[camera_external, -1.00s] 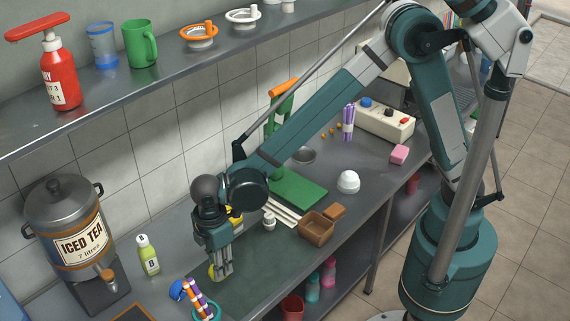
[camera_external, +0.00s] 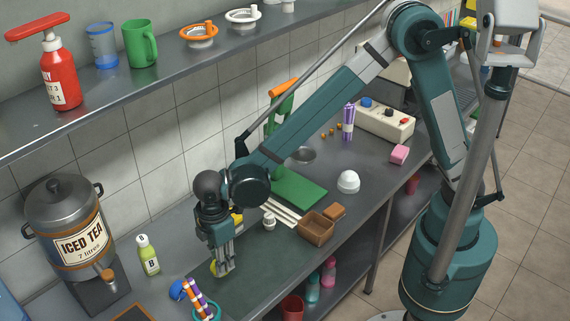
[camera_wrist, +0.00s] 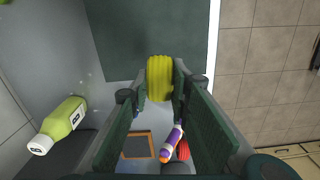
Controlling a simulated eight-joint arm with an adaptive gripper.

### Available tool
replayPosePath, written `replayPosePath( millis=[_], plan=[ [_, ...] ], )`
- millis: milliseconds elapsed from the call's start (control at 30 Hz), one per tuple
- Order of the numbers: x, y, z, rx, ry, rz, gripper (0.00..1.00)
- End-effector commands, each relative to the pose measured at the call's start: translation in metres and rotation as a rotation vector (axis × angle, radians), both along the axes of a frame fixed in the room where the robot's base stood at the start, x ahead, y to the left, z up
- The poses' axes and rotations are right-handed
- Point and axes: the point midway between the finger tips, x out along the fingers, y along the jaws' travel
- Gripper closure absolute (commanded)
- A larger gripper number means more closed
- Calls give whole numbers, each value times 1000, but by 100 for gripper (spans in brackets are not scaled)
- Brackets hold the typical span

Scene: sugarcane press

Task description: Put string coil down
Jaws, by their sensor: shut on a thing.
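The string coil is a small ribbed yellow roll (camera_wrist: 160,78) held between the fingertips in the wrist view. My gripper (camera_external: 225,270) points down at the near-left part of the bench, shut on the coil. In the wrist view the two fingers (camera_wrist: 161,90) flank the coil. The dark green mat (camera_wrist: 145,35) lies beyond the coil in the wrist view, and the coil overlaps its edge. The mat also shows in the external view (camera_external: 270,267). Whether the coil touches the surface is unclear.
A green bottle (camera_external: 148,255) and an iced tea urn (camera_external: 77,240) stand left of my gripper. A holder with markers (camera_external: 205,308) is close in front. White sticks (camera_external: 282,212) and a brown basket (camera_external: 317,229) lie to the right. The mat's middle looks clear.

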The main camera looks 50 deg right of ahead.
Motion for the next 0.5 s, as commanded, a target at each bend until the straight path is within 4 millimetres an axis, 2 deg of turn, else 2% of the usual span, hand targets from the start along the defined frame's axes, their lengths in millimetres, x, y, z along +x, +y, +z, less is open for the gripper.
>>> replayPosePath(
  millis=[267, 500],
  plan=[
    [24, -56, 4, 0, 0, -56, 92],
    [44, -120, 8, 0, 1, -120, 92]
  ],
)
